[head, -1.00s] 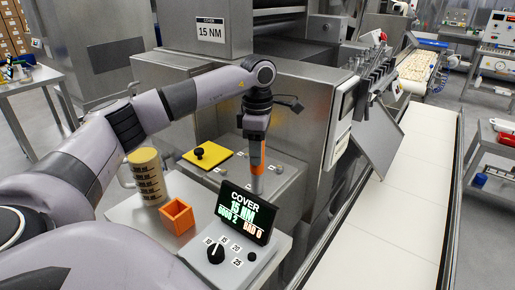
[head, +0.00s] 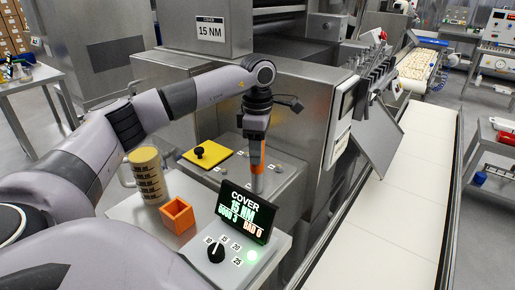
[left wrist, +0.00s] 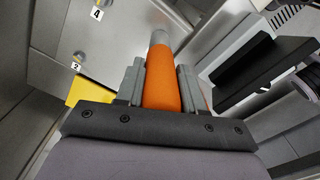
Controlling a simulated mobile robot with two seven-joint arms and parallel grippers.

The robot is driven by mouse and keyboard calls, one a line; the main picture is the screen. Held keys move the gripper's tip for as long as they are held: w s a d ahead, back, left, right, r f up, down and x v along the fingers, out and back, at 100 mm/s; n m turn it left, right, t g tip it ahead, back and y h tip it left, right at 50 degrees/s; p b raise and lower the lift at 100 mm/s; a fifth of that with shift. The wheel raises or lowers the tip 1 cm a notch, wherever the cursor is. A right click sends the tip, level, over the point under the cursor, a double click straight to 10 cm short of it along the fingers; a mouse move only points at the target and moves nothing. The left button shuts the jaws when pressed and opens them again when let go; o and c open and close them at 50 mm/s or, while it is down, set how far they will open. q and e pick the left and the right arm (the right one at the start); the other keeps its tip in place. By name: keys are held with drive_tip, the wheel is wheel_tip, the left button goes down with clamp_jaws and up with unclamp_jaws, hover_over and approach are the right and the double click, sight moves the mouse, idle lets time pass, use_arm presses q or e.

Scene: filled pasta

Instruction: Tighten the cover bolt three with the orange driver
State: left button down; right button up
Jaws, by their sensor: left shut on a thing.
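My left gripper (head: 256,150) points down over the metal cover (head: 228,176) and is shut on the orange driver (head: 257,169). In the left wrist view the orange handle (left wrist: 161,85) stands between the two fingers of the gripper (left wrist: 160,75). The driver is upright, its grey lower end down at the front right of the cover. The bolt under it is hidden. Labels 2 (left wrist: 76,66) and 4 (left wrist: 97,14) show in the left wrist view. The display (head: 243,212) reads COVER, 15 NM, GOOD 3, BAD 0. My right gripper is not in view.
A yellow plate with a black knob (head: 200,153) lies left of the driver. An orange open box (head: 178,215) and a yellowish cylinder (head: 147,175) stand on the front ledge. A white conveyor (head: 385,200) runs at right.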

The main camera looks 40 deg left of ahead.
use_arm(q)
drive_tip(key=shift+r+p, duration=1.1)
drive_tip(key=shift+r, duration=1.5)
